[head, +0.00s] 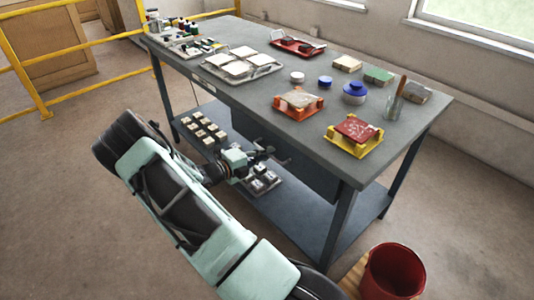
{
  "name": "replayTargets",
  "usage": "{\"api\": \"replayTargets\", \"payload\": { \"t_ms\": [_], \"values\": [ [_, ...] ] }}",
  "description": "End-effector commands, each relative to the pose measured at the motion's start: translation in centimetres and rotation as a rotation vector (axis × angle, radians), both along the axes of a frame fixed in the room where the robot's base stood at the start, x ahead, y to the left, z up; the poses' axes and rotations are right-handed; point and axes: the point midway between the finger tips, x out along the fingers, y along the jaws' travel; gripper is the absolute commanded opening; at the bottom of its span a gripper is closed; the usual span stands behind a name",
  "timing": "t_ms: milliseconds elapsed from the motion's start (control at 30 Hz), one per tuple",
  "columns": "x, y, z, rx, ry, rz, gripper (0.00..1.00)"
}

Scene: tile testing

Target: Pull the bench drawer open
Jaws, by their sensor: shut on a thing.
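The grey workbench (225,88) runs diagonally across the head view. Its dark drawer unit (312,178) hangs under the top on the near side. My gripper (274,156) is at the drawer's front, below the bench's front edge, its dark fingers shut on what looks like the drawer handle. The handle itself is too small and too hidden by the fingers to make out. I cannot tell whether the drawer stands out from the bench.
On the bench top are a red tile on a yellow stand (354,134), an orange stand (298,103), a blue jar (354,93) and trays. The lower shelf (300,222) holds several small blocks. A red bucket (392,272) stands at front right. Yellow railing (85,38) is behind left.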

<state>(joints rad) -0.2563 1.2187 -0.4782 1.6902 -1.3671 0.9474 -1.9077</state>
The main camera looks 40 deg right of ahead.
Motion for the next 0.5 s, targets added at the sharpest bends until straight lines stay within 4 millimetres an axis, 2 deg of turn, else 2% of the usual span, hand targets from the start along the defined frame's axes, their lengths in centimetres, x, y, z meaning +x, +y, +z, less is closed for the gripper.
{"api": "replayTargets", "payload": {
  "t_ms": [167,267,500],
  "values": [
    [0.0,1.2,0.1,0.001,0.000,0.003,0.00],
    [-0.1,2.7,0.2,0.001,0.000,0.003,0.00],
    [-0.5,8.5,0.2,0.002,0.001,0.006,0.00]
  ]
}}
